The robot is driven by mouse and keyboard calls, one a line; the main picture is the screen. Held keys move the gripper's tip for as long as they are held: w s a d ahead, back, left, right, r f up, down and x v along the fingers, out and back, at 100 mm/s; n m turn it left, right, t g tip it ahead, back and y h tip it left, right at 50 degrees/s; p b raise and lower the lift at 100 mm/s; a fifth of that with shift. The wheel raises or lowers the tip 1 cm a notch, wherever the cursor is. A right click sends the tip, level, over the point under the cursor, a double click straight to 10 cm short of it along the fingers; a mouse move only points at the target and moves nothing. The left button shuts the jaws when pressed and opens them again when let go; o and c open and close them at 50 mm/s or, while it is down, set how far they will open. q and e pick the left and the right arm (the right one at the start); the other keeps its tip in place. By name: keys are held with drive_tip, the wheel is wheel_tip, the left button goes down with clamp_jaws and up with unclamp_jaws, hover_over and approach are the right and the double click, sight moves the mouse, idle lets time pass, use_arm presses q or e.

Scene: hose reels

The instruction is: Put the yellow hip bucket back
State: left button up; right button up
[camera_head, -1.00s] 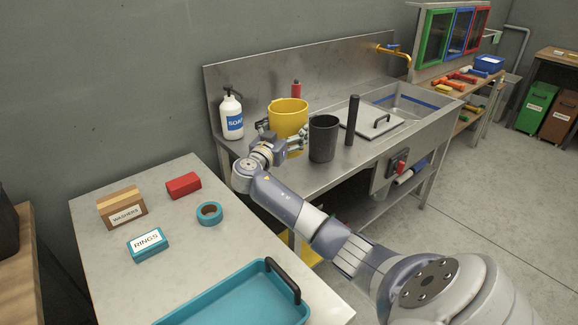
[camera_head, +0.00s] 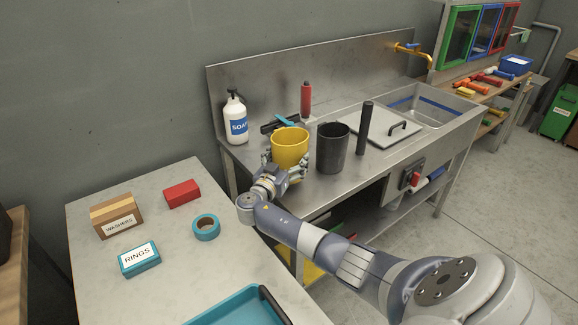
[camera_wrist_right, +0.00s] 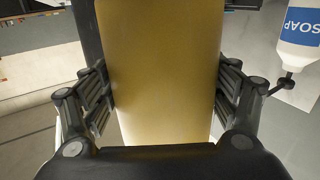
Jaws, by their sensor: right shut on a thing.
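The yellow hip bucket (camera_head: 290,150) is upright near the front left of the steel sink counter, in the head view. My right gripper (camera_head: 284,172) is shut on it, with fingers on either side of its wall. In the right wrist view the yellow bucket (camera_wrist_right: 160,75) fills the middle between the two fingers of my right gripper (camera_wrist_right: 163,98). I cannot tell whether its bottom touches the counter. My left gripper is not in view.
A dark grey cup (camera_head: 332,150) stands close right of the bucket. A soap bottle (camera_head: 236,120) is behind left, and a red bottle (camera_head: 306,101) behind. A black and turquoise tool (camera_head: 284,122) lies behind the bucket. A black post (camera_head: 365,128) rises farther right.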

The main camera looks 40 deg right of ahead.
wheel_tip(320, 180, down, 3)
drive_tip(key=shift+r, duration=0.2)
drive_tip(key=shift+f, duration=0.25)
drive_tip(key=o, duration=1.2)
drive_tip(key=shift+f, duration=0.1)
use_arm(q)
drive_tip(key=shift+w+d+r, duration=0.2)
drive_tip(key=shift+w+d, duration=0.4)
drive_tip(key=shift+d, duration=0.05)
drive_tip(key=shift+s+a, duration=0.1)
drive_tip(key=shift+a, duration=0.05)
use_arm(e)
drive_tip(key=b+v, duration=0.1)
drive_tip(key=v, duration=0.5)
drive_tip(key=shift+a, duration=0.25)
drive_tip(key=shift+s+a+b, duration=0.25)
drive_tip(key=shift+a+b, duration=0.05)
drive_tip(key=shift+a, duration=0.1)
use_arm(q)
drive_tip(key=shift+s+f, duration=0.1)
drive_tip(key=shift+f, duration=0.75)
